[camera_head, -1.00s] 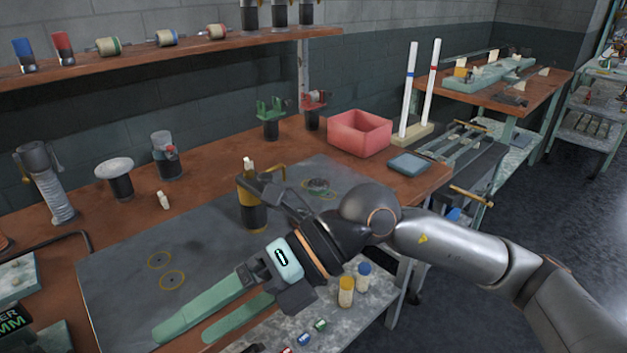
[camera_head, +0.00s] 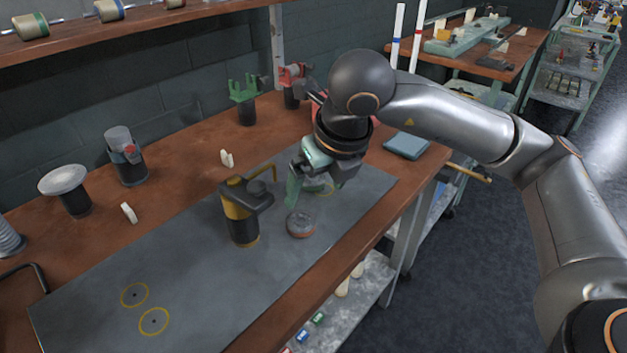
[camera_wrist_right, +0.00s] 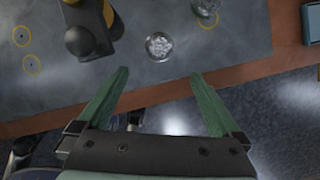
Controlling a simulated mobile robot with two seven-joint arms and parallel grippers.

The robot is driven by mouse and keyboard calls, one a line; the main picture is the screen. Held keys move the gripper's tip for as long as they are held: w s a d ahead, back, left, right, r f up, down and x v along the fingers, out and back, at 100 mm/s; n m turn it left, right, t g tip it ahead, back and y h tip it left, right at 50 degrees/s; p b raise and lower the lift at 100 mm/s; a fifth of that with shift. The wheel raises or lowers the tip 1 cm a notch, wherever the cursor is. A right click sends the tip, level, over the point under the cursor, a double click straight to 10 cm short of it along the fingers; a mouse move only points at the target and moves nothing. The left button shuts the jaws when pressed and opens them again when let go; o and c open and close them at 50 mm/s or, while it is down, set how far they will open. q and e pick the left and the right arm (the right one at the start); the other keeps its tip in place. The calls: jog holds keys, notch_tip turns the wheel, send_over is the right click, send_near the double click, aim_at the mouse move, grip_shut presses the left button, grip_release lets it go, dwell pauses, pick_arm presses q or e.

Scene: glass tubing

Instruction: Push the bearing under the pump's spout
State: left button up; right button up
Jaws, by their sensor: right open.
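The pump (camera_head: 242,225) is a black and yellow can with a dark head and a thin yellow bent rod, upright on the grey mat. In the right wrist view it is at the upper left (camera_wrist_right: 88,35). The bearing (camera_head: 300,223), a small round grey piece, lies on the mat just right of the pump, apart from it. It also shows in the right wrist view (camera_wrist_right: 159,46). My right gripper (camera_head: 303,190) points down behind the bearing. Its green fingers (camera_wrist_right: 159,73) are spread and empty, with the bearing beyond the tips. My left gripper is out of view.
A yellow ring on the mat (camera_head: 322,189) is partly behind my gripper; something small stands in it in the wrist view (camera_wrist_right: 207,10). Two more rings (camera_head: 144,308) lie at the front left, on clear mat. Green (camera_head: 245,95) and red clamps stand behind.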

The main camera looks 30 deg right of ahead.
aim_at(303, 221)
jog(key=x, duration=1.2)
jog(key=shift+f, duration=0.3)
jog(key=shift+w, duration=0.15)
jog(key=c, duration=1.5)
